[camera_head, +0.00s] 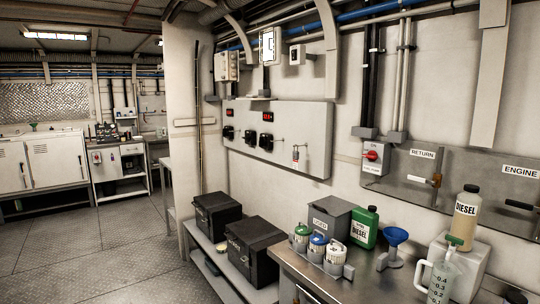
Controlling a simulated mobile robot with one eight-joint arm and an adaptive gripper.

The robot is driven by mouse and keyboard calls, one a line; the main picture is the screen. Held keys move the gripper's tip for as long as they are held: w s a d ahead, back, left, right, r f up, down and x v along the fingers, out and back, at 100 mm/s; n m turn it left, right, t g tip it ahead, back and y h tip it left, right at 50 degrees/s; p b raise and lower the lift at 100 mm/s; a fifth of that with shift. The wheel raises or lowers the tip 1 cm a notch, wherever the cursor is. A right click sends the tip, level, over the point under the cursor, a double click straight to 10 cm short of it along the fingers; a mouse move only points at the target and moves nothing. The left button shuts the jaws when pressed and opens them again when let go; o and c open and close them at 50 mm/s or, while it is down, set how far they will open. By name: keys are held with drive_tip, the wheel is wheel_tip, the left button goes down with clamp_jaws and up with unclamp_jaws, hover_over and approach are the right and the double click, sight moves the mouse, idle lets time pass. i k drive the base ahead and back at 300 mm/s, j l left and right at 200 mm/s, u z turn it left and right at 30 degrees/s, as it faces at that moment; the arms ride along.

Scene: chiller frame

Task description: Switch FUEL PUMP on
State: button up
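A red rotary knob (371,155) sits on a small grey switch box (375,167) on the wall, right of the picture's middle. The word ON stands above the knob. Small lettering below it is too small to read, so I cannot confirm that it says FUEL PUMP. The knob's exact setting is too small to tell. A conduit comes down the wall just above the box. My gripper is not recognisable in this view.
Grey panels marked RETURN (410,172) and ENGINE (508,190) adjoin the switch box. Below, a metal bench (375,283) holds a green diesel can (364,228), a blue funnel (396,240), a DIESEL bottle (466,215) and a measuring jug (439,280). Open floor (95,245) lies left.

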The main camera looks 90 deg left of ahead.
sight(372, 155)
drive_tip(key=u, duration=2.55)
